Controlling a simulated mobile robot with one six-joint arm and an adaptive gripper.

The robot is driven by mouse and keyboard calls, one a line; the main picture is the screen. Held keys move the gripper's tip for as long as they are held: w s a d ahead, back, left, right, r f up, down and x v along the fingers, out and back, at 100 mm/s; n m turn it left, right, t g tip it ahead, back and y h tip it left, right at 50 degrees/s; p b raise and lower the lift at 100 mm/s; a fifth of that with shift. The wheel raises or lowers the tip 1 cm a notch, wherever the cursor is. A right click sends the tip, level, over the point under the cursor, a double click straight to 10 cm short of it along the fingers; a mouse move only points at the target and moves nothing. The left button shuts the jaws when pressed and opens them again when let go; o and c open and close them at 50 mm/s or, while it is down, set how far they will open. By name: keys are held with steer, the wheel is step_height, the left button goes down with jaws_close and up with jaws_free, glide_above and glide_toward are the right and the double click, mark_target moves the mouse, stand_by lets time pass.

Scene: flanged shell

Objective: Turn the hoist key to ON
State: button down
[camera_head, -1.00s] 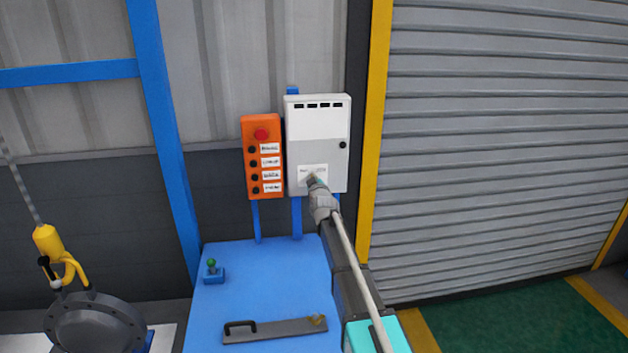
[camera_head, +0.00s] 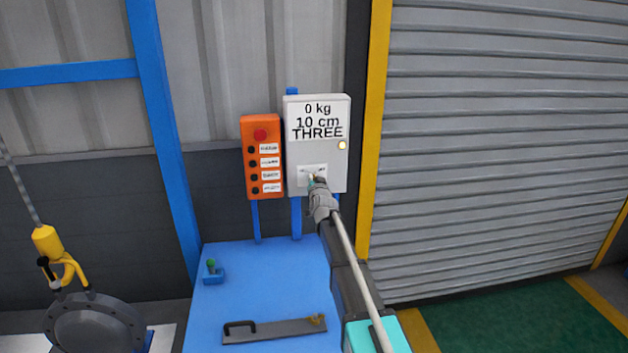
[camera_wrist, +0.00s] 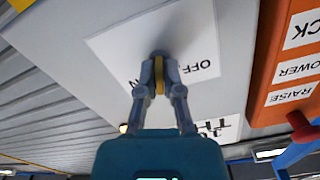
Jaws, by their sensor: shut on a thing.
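The white hoist control box (camera_head: 336,160) stands on a blue post, and its display reads "0 kg", "10 cm" and "THREE". A small lamp (camera_head: 342,146) on its right side glows pale yellow. My gripper (camera_head: 313,181) is at the key label (camera_head: 306,170) on the lower part of the box. In the wrist view my gripper (camera_wrist: 160,68) is shut on the yellow hoist key (camera_wrist: 159,78), one finger on each side. "OFF" on the label (camera_wrist: 120,50) shows to the right there; the lettering to the left is partly hidden behind a finger.
An orange button panel (camera_head: 262,130) with a red button is just left of the box. A yellow hook (camera_head: 62,260) hangs at left over a dark flanged shell (camera_head: 95,325).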

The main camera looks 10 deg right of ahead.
steer(key=m, duration=0.5)
stand_by(0.4)
steer(key=shift+d, duration=0.1)
steer(key=c, duration=0.8)
jaws_free()
steer(key=s, duration=1.2)
